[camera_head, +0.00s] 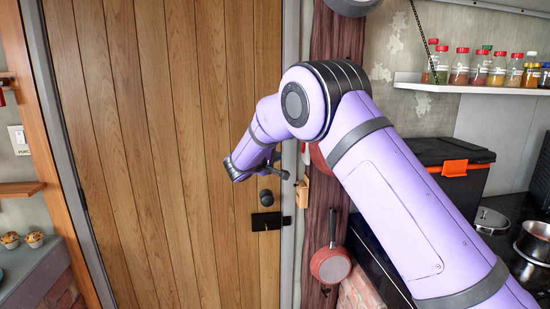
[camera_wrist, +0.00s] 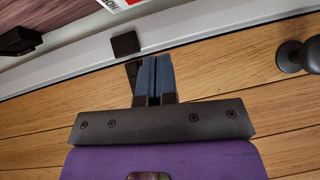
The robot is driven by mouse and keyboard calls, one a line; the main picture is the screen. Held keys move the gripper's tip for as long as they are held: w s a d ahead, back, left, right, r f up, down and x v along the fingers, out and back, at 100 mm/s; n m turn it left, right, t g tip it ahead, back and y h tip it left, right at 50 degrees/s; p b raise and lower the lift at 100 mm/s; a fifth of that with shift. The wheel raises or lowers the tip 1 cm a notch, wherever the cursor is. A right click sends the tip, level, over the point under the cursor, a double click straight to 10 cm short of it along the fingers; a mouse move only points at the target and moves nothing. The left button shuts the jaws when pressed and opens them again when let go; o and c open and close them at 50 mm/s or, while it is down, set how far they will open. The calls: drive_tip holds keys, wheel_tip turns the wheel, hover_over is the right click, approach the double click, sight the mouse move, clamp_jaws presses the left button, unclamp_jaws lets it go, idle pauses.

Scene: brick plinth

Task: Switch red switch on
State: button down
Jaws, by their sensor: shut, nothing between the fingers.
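I cannot make out a red switch in either view. A white switch plate (camera_head: 18,139) is on the wall at the far left of the head view, left of the door; no red shows on it. My gripper (camera_head: 283,175) is in front of the right edge of the wooden door, above the round black knob (camera_head: 266,197), far from that plate. In the wrist view my gripper (camera_wrist: 153,58) is shut and empty, its fingers pointing at the door's edge and pale frame. The knob is also there at the right (camera_wrist: 292,56).
The wooden door (camera_head: 160,130) fills the left half of the head view. A black latch (camera_head: 266,221) is below the knob. A red pan (camera_head: 330,265) hangs on the post to the right. A spice shelf (camera_head: 480,88) is at upper right. Muffins (camera_head: 34,239) sit at lower left.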

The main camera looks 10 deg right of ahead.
drive_tip(key=x, duration=0.6)
drive_tip(key=shift+w+d, duration=0.2)
drive_tip(key=shift+d, duration=0.1)
drive_tip(key=shift+d+f, duration=0.1)
drive_tip(key=shift+d, duration=1.05)
drive_tip(key=shift+d+f, duration=0.15)
drive_tip(key=shift+d, duration=0.6)
drive_tip(key=shift+d+f+n, duration=0.1)
drive_tip(key=shift+d+n, duration=0.2)
drive_tip(key=s+a+f, duration=0.1)
drive_tip(key=s+a, duration=0.6)
drive_tip(key=a, duration=0.4)
drive_tip(key=shift+f, duration=0.2)
